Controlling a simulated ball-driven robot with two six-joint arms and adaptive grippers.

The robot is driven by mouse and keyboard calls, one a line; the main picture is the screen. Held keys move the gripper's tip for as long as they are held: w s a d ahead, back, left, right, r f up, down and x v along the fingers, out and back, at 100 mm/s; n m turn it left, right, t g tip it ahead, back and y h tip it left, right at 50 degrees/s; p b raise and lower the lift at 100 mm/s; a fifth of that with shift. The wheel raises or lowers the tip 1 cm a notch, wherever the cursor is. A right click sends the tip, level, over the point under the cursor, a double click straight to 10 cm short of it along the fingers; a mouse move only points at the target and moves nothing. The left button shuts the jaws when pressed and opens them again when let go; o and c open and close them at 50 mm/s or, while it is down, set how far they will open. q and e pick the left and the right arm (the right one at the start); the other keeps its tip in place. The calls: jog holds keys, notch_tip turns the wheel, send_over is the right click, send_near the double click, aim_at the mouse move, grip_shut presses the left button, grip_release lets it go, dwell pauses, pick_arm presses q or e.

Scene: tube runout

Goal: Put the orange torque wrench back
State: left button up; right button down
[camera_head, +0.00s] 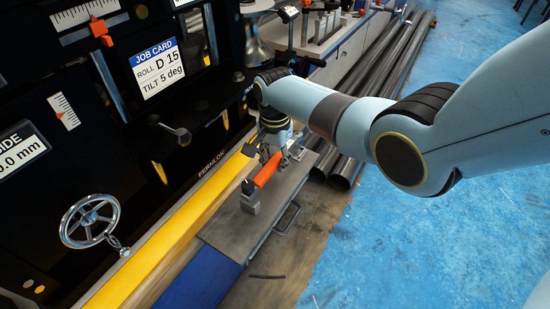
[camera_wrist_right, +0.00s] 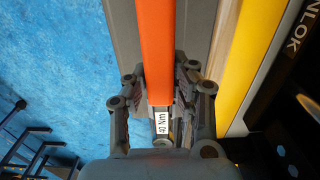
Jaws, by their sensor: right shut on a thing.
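The orange torque wrench (camera_head: 266,171) shows as an orange handle in the head view, tilted, its lower end over or at a small grey block (camera_head: 250,198). I cannot tell whether it touches the block. My right gripper (camera_head: 277,150) is at the wrench's upper end. In the right wrist view the orange handle (camera_wrist_right: 155,45) runs up from between the fingers of my right gripper (camera_wrist_right: 158,85), which is shut on the wrench by a white "40 Nm" label (camera_wrist_right: 161,121). The wrench's far end is out of that view. My left gripper is not in view.
The grey bench top (camera_head: 229,232) lies below the wrench. A yellow rail (camera_head: 180,226) and the black machine with a handwheel (camera_head: 90,221) stand at left. Dark tubes (camera_head: 375,85) lie behind the arm. Blue floor (camera_head: 400,250) is open at right.

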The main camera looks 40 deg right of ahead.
jog(key=shift+f, duration=0.1)
dwell(0.4)
jog(key=shift+f+b, duration=0.75)
jog(key=shift+f, duration=0.3)
jog(key=c, duration=0.6)
grip_release()
jog(key=shift+o, duration=0.2)
jog(key=shift+r, duration=0.1)
jog(key=shift+r+p, duration=3)
jog(key=shift+p, duration=0.3)
